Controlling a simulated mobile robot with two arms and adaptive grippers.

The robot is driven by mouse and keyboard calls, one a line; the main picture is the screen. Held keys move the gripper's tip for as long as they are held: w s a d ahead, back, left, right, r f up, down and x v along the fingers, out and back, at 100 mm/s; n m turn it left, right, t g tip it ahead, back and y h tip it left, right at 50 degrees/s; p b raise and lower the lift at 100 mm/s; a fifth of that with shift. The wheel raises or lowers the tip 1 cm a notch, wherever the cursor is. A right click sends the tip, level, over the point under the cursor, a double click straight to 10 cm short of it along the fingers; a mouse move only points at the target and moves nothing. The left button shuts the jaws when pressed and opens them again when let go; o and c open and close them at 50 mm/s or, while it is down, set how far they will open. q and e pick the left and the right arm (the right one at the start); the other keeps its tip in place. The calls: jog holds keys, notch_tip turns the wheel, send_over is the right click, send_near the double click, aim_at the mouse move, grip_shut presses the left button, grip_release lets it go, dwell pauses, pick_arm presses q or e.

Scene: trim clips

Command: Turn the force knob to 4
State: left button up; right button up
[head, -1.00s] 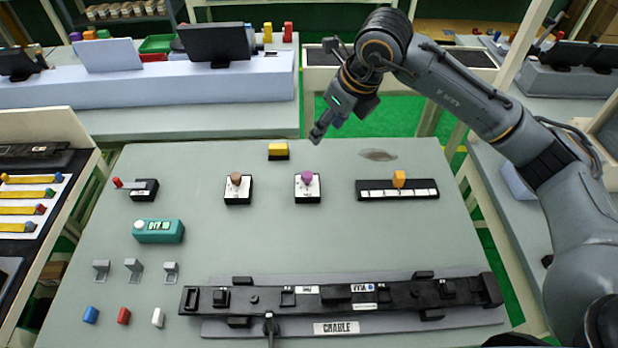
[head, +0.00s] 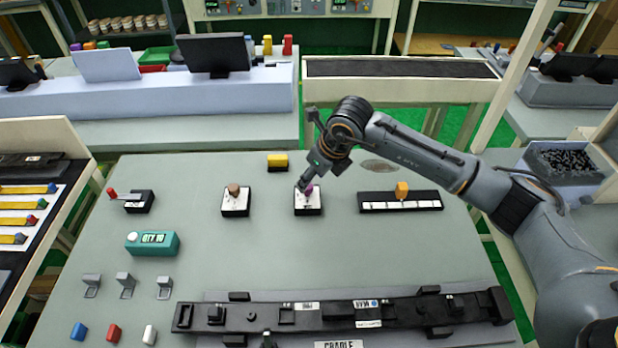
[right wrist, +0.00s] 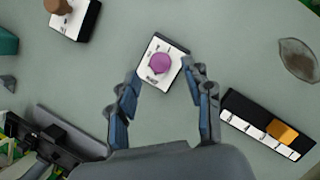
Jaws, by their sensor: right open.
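A purple round knob (head: 308,192) sits on a small white-faced dial box (head: 309,209) on the grey-green table. In the right wrist view the knob (right wrist: 160,64) shows whole on its tilted face. Small dark marks surround it, too small to read surely. A second dial box with a brown knob (head: 233,190) stands to its left. I cannot tell from the lettering which is the force knob. My right gripper (right wrist: 163,72) is open, its fingers spread at either side of the purple knob's near side, apparently not touching it. My left gripper is not in view.
A slider box with an orange handle (head: 402,189) stands to the right. A teal counter (head: 152,243) is at left. A long black bar (head: 340,312) lies along the front. The table between is clear.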

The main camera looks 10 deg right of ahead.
aim_at(309, 187)
jog(key=shift+x, duration=1.85)
grip_shut()
